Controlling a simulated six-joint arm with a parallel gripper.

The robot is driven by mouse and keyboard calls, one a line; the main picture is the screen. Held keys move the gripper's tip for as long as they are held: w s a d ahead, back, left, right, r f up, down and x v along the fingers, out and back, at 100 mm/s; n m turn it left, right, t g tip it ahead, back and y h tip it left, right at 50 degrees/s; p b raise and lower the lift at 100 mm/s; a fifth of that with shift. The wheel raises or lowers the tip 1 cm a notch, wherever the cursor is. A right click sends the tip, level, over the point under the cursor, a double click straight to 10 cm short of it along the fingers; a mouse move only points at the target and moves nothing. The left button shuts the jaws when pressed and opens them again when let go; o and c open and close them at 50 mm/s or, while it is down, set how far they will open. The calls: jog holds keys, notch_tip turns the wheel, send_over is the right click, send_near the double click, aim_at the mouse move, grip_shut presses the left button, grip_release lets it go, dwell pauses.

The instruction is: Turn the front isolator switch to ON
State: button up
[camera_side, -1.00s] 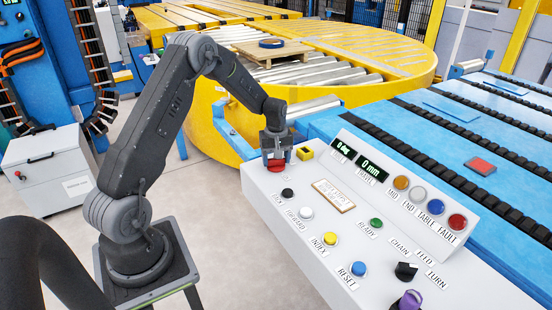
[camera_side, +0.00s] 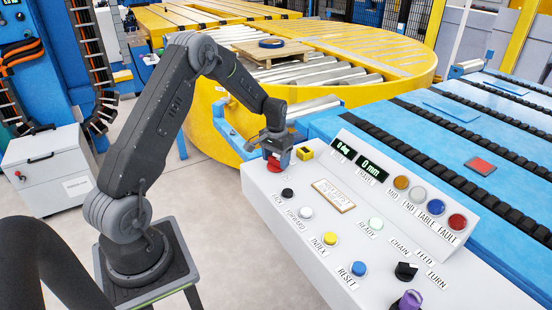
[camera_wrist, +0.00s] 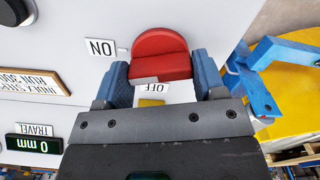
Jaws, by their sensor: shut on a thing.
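The red isolator switch (camera_side: 273,167) sits at the far left end of the white control panel. In the wrist view the red switch (camera_wrist: 160,48) shows a rounded top and a flat lower face. My gripper (camera_wrist: 160,75) has one blue-grey finger on each side of it and is shut on it. In the side view my gripper (camera_side: 277,150) comes down over the switch and hides part of it. The ON label (camera_wrist: 101,47) is left of the switch and the OFF label (camera_wrist: 155,88) is just below it. The handle's exact angle is partly hidden.
Several buttons, a black selector (camera_side: 405,271) and a purple-topped control (camera_side: 411,299) are nearer the camera. A blue chain conveyor (camera_side: 450,110) lies behind the panel.

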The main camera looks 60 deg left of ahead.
aim_at(276, 159)
jog(key=shift+m, duration=1.8)
jog(key=o, duration=0.9)
notch_tip(276, 159, up, 14)
jog(key=shift+f, duration=0.1)
